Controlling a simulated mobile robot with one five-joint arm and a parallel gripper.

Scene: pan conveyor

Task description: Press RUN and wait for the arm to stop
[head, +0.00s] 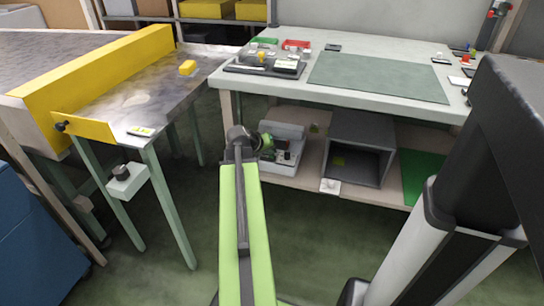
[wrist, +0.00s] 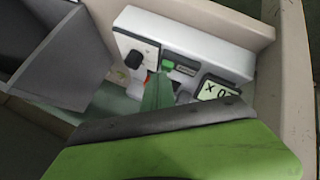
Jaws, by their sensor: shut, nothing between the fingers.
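A white and grey device (head: 290,133) sits on the lower shelf of the workbench. In the wrist view the device (wrist: 205,50) shows a black knob (wrist: 134,59) on a white plate, a small green button (wrist: 168,65) and a display (wrist: 218,91) starting with an X. No RUN lettering is readable. My gripper (wrist: 158,80) is shut and empty, its green tip in front of the device, just below the green button in the picture. I cannot tell whether it touches. A bit of red shows beside the tip. In the head view my gripper (head: 265,142) is small, at the device's left side.
A grey open box (head: 358,148) stands right of the device on the shelf (head: 310,172); it also fills the wrist view's left side (wrist: 65,60). The workbench top (head: 350,50) overhangs the shelf. A table with a yellow rail (head: 95,75) stands at left. Green floor between is free.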

